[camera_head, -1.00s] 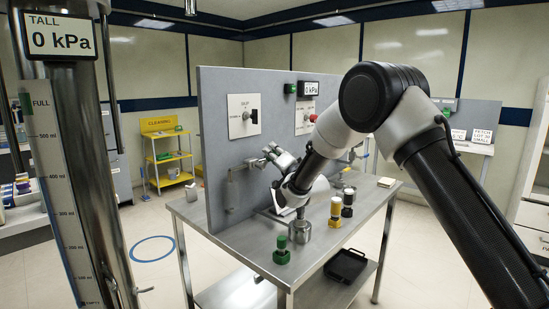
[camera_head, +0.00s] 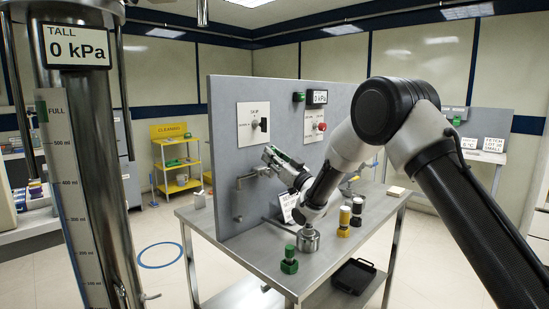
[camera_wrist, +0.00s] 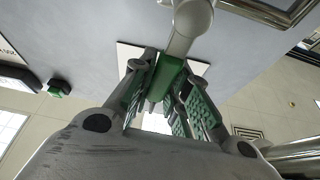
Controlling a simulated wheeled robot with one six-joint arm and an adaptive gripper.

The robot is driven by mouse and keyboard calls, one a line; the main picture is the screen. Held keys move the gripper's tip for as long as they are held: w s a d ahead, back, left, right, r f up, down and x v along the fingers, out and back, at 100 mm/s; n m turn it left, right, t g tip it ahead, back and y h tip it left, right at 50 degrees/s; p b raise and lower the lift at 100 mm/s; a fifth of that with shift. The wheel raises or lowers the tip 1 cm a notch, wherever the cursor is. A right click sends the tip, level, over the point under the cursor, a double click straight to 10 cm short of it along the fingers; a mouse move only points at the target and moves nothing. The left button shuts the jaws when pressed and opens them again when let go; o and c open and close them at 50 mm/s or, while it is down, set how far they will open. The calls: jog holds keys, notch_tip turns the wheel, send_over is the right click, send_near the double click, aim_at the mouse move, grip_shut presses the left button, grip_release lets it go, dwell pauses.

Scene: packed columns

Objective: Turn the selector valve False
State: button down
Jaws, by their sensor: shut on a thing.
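A selector plate (camera_head: 249,135), white with a dark knob (camera_head: 264,125), is on the left of the grey upright panel. My gripper (camera_head: 273,157) is below and right of this plate, beside a metal pipe (camera_head: 249,178) on the panel. In the wrist view, my gripper (camera_wrist: 162,105) has green-padded fingers closed around a green handle-like piece (camera_wrist: 168,72). A rounded grey pipe part (camera_wrist: 190,25) adjoins it. A white plate (camera_wrist: 129,54) lies behind the fingers. The exact finger contact is partly hidden.
The grey panel (camera_head: 222,160) stands on a steel table (camera_head: 265,272). Green (camera_head: 289,260) and yellow (camera_head: 344,220) fittings and a metal cylinder (camera_head: 308,240) stand under my arm. A black tray (camera_head: 354,277) lies lower. A tall gauge column (camera_head: 92,170) is at left.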

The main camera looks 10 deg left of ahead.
jog(key=shift+s+a+f+n+g, duration=0.1)
jog(key=shift+s+a+n+g, duration=0.15)
jog(key=shift+n, duration=0.35)
jog(key=shift+d, duration=0.1)
jog(key=c, duration=1.4)
grip_release()
jog(key=shift+o, duration=0.2)
jog(key=v, duration=1.2)
jog(key=shift+w, duration=0.2)
jog(key=shift+f, duration=0.15)
